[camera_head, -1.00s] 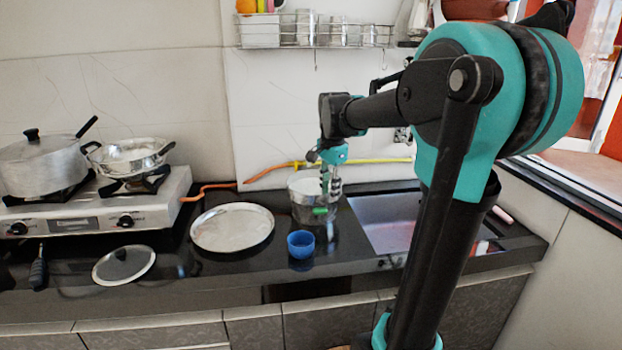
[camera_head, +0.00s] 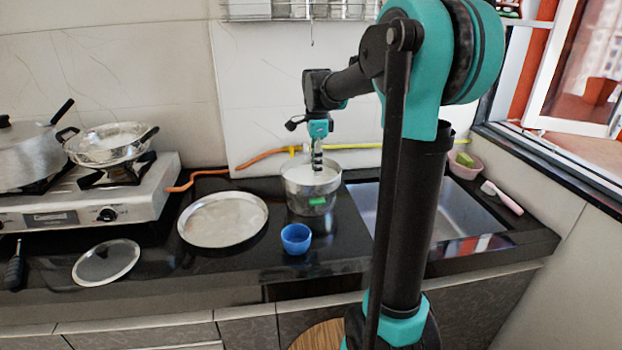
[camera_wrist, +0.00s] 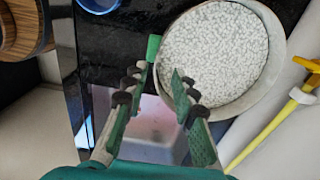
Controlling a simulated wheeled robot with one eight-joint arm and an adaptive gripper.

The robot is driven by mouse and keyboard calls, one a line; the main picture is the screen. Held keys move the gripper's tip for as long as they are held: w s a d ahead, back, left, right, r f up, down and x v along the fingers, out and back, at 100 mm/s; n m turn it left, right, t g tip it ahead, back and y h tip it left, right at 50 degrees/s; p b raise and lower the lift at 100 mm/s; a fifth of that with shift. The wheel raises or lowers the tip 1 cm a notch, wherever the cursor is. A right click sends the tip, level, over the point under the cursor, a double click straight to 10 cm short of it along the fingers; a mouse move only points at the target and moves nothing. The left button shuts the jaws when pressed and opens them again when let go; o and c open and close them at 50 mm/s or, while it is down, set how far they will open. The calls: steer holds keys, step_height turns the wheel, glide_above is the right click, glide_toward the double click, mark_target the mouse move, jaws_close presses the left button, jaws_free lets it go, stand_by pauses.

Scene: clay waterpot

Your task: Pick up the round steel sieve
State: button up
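A round steel vessel (camera_head: 298,190) with a green tab on its front stands on the black counter. In the wrist view its rim (camera_wrist: 272,75) surrounds a white speckled surface; I cannot tell whether this is the sieve or grain in a pot. My gripper (camera_head: 317,168) points down over this vessel. In the wrist view my gripper (camera_wrist: 163,72) is open and empty, its fingers apart near the rim by the green tab (camera_wrist: 153,47). I cannot tell if they touch the rim. A round flat steel plate (camera_head: 222,218) lies to the left.
A blue bowl (camera_head: 296,238) stands just in front of the vessel. A lid (camera_head: 105,262) lies at front left. A stove (camera_head: 140,195) holds a pan (camera_head: 108,147) and a pot (camera_head: 28,160). A sink (camera_head: 455,215) is at right. A yellow hose (camera_head: 360,146) runs behind.

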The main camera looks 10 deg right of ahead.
mark_target(316, 185)
steer(key=shift+f, duration=3.75)
jaws_close()
